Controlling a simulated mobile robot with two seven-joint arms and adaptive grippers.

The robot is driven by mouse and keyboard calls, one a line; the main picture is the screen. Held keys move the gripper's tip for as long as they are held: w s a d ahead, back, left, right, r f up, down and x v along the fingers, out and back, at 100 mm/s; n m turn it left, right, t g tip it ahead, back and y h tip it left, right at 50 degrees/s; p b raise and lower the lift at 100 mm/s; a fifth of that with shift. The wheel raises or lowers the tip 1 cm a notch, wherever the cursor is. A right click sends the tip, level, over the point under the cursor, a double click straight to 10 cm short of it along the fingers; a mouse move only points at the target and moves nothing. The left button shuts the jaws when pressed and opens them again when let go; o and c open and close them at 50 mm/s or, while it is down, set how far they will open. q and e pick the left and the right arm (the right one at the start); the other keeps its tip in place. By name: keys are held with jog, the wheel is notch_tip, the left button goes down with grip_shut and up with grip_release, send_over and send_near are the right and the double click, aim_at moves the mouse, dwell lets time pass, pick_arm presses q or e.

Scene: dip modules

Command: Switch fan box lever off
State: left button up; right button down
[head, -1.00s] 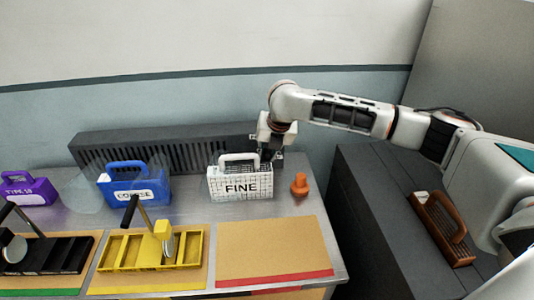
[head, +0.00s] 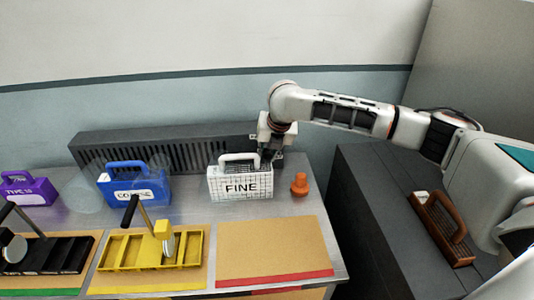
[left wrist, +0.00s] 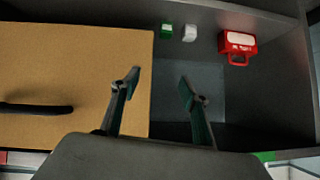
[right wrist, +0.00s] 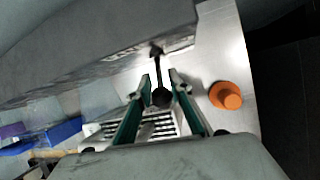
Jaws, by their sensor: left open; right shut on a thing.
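The fan box (head: 160,150) is the long dark grey ribbed box along the back wall. Its lever (right wrist: 158,72), a thin black rod with a round knob, sticks out of the box's end in the right wrist view. My right gripper (right wrist: 162,82) is shut on the lever, its fingers on either side of the rod near the knob. In the head view the right gripper (head: 270,152) is at the right end of the fan box, behind the white FINE case, which partly hides it and the lever. My left gripper (left wrist: 158,80) is open and empty, seen only in the left wrist view.
The white FINE case (head: 240,186) stands just in front of the right gripper. An orange knob-like piece (head: 299,185) stands to its right. Blue (head: 150,190) and purple (head: 28,190) cases stand left. A yellow tray (head: 190,250) lies in front; the right board (head: 270,250) is bare.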

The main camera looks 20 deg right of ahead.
jog(key=shift+s+d+f, duration=0.15)
jog(key=shift+s+f, duration=0.05)
jog(key=shift+f, duration=0.15)
jog(key=c, duration=1.9)
grip_release()
jog(key=shift+r, duration=0.3)
jog(key=shift+r, duration=0.3)
jog(key=v, duration=1.1)
jog(key=shift+s, duration=0.15)
